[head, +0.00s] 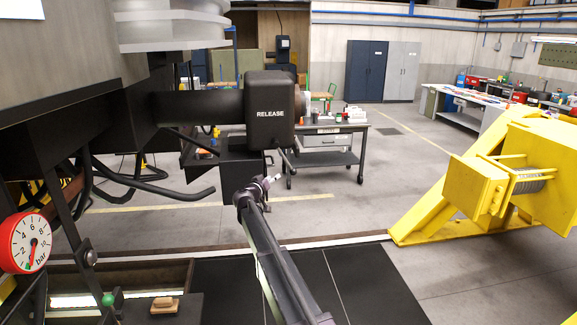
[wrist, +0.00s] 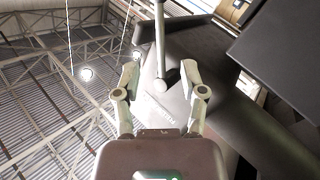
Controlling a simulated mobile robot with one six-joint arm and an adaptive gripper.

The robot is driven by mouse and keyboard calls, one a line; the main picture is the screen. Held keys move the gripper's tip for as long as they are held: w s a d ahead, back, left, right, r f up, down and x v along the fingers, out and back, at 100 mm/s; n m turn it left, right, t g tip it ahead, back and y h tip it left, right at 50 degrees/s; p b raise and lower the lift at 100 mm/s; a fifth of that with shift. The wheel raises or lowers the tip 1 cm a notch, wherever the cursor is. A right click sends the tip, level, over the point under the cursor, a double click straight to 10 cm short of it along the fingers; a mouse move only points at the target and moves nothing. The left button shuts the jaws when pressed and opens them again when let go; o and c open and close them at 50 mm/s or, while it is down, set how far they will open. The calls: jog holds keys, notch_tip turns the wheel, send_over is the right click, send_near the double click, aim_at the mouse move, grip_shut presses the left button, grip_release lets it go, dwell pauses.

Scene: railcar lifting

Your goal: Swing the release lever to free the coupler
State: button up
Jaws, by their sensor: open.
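The coupler (head: 268,110) is a black block marked RELEASE at the end of a thick dark bar, left of centre in the head view. A thin dark release lever (head: 286,161) hangs from its underside. In the wrist view the lever (wrist: 160,40) is a grey rod with a rounded end, lying between the fingers in the picture. My gripper (head: 271,180) is just below the coupler, close to the lever. In the wrist view the gripper (wrist: 160,72) is open, with a finger on either side of the rod. I see no finger contact; the depth between them is unclear.
A yellow buffer frame (head: 450,222) stands at the right. A wheeled workbench (head: 325,150) is behind the coupler. Hoses and a red-rimmed gauge (head: 26,243) are at the left. Clear floor lies between the coupler and the yellow frame.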

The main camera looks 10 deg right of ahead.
aim_at(289, 165)
jog(key=shift+w+d, duration=0.1)
jog(key=x, duration=1.3)
jog(key=shift+w+d, duration=0.15)
jog(key=shift+w, duration=0.05)
grip_shut()
